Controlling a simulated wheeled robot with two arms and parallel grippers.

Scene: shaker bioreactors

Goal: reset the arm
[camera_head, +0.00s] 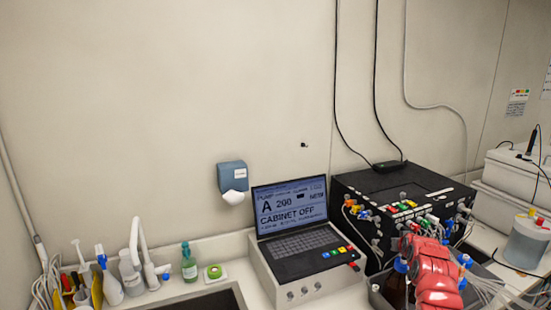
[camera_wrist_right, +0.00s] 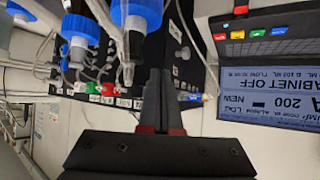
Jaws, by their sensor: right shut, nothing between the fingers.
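My right arm (camera_head: 432,272), red, reaches in at the lower right of the head view, in front of the black box (camera_head: 380,182). Its gripper cannot be made out there. In the right wrist view the dark fingers of my right gripper (camera_wrist_right: 161,74) are shut together with nothing between them. They point toward the black box (camera_wrist_right: 185,40) with its coloured connectors, which appears upside down. I cannot tell the distance from the fingers to it. My left gripper is in neither view.
A laptop-like console (camera_head: 292,215) reading "CABINET OFF" stands left of the black box. Blue-capped bottles (camera_wrist_right: 138,14) are close to the right wrist. Bottles (camera_head: 189,264) and a tap (camera_head: 141,250) stand at left.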

